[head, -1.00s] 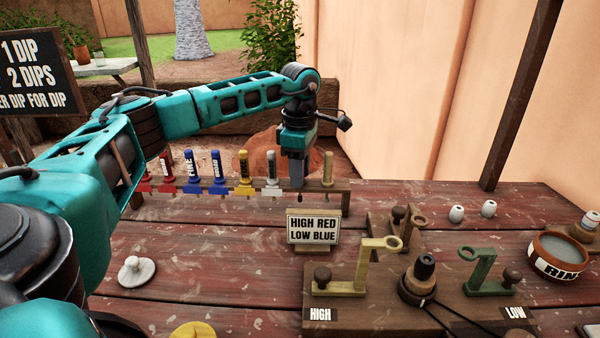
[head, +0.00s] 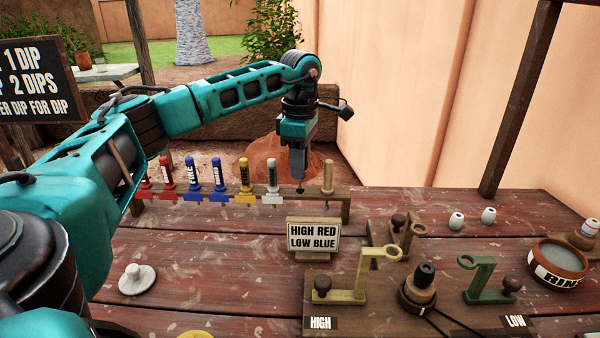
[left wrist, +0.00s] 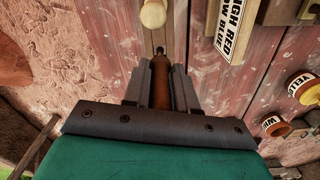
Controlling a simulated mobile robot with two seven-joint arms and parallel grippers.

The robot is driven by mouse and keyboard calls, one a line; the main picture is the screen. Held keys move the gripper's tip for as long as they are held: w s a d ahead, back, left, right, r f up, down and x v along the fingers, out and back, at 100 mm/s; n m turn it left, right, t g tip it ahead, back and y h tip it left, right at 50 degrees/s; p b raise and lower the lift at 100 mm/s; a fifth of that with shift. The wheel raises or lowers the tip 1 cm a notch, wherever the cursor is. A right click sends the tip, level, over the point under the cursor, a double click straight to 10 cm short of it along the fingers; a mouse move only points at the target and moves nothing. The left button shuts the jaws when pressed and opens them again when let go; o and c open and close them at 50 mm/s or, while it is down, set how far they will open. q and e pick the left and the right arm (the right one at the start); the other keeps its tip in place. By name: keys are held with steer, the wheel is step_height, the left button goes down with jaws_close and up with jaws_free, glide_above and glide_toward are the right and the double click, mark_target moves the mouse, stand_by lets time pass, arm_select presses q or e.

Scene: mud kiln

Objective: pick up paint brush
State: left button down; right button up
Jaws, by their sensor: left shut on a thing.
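My left gripper (head: 299,168) points down over the brush rack (head: 318,194), between a white brush (head: 271,176) and a plain tan brush (head: 328,176). It is shut on a brown paint brush (left wrist: 160,86), whose handle shows between the fingers in the left wrist view. Only a small dark tip of it (head: 300,188) shows below the fingers in the head view, close to the rack's top; I cannot tell whether it is clear of the rack. Red, blue and yellow brushes (head: 245,175) stand in the rack to the left. My right gripper is not in view.
A sign reading "HIGH RED LOW BLUE" (head: 314,237) stands in front of the rack. Hooked stands (head: 360,275) sit on a wooden base at right. A rinse bowl (head: 556,263) is far right.

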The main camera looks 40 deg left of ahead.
arm_select(q)
step_height(320, 180, up, 16)
steer(key=p, duration=0.3)
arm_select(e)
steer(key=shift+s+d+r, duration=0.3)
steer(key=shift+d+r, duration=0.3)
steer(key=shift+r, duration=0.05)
arm_select(q)
steer(key=shift+r, duration=0.1)
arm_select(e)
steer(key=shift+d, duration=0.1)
arm_select(q)
steer(key=shift+p, duration=0.6)
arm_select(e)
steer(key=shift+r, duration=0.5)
